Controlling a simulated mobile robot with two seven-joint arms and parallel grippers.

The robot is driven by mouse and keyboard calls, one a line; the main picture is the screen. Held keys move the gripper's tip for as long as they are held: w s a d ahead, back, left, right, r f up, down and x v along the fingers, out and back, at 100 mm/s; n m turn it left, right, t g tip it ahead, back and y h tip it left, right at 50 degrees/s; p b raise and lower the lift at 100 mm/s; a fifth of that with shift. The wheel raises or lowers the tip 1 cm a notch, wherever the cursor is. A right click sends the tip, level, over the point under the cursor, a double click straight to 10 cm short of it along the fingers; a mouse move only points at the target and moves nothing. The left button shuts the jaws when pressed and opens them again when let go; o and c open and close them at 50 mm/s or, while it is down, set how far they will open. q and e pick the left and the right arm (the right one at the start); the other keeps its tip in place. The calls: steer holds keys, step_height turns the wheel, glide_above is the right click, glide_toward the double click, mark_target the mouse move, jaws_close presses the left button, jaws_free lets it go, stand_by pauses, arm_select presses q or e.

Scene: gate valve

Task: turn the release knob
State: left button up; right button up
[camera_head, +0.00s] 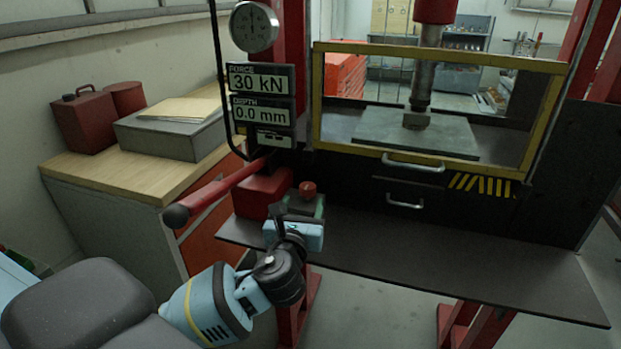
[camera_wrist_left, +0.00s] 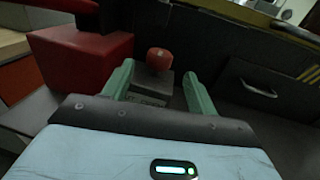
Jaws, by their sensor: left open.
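The release knob is a small red round knob (camera_head: 307,189) on a grey block beside the red pump base, left of the press frame. The red knob also shows in the wrist view (camera_wrist_left: 159,58), on top of its grey block. My left gripper (camera_head: 299,208) is open just in front of the block. In the wrist view the left gripper's two green fingers (camera_wrist_left: 159,74) stand apart on either side of the block, with the knob showing between and just past their tips. Contact with the block cannot be told. My right gripper is not in view.
The pump lever (camera_head: 222,192) with a black grip slants left from the red base (camera_head: 262,190). A yellow-framed guard (camera_head: 440,56) and drawers are at right. The dark shelf (camera_head: 440,262) is clear to the right. A display reads 30 kN and 0.0 mm.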

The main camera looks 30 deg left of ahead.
mark_target(306, 193)
arm_select(q)
steer(key=shift+r, duration=0.1)
steer(key=shift+w+a, duration=0.15)
steer(key=shift+w, duration=0.1)
steer(key=shift+x, duration=3.5)
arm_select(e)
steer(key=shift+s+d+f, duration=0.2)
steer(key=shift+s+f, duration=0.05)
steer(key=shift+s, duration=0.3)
arm_select(q)
steer(key=shift+c, duration=0.4)
steer(key=c, duration=0.9)
